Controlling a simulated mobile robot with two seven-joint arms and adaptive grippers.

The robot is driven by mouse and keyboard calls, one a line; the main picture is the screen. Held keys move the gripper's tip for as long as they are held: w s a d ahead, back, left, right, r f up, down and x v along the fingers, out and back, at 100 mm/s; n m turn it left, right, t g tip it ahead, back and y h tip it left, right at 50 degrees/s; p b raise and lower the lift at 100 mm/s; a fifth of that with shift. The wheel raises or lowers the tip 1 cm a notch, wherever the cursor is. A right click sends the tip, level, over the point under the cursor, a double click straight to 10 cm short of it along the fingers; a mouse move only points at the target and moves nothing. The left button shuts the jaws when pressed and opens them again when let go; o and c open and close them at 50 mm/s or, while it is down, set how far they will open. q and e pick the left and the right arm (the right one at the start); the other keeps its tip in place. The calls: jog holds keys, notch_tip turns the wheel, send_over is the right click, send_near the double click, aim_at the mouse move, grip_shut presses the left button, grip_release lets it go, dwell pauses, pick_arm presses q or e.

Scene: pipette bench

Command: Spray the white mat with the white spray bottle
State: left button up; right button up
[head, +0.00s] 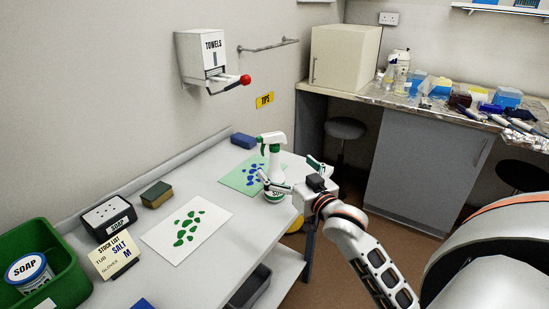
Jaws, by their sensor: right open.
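The white spray bottle (273,163), with a green and white trigger head, stands upright at the right edge of the table. Its lower part is partly covered by a finger of my right gripper (292,174). That gripper is open, with one finger across the bottle's front and the other apart to the right; I cannot tell whether it touches the bottle. The white mat (159,239), bearing several green spots, lies flat on the table, left of and nearer than the bottle. My left gripper is not in view.
A sponge (157,195), soap box (109,216), stock-list card (113,258) and green bin (66,281) stand at left. A blue block (243,140) sits at the back. The table's right front is clear.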

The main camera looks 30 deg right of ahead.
jog(key=w+b, duration=0.1)
jog(key=w, duration=0.1)
jog(key=w+b, duration=0.1)
jog(key=w, duration=0.2)
jog(key=w+d+b, duration=0.1)
jog(key=w, duration=0.2)
jog(key=shift+w+f+b, duration=0.1)
jog(key=shift+f+b, duration=0.05)
jog(key=shift+b, duration=0.25)
jog(key=shift+w, duration=0.2)
jog(key=shift+c, duration=0.4)
jog(key=c, duration=2.4)
jog(key=o, duration=2.5)
jog(key=shift+c, duration=0.5)
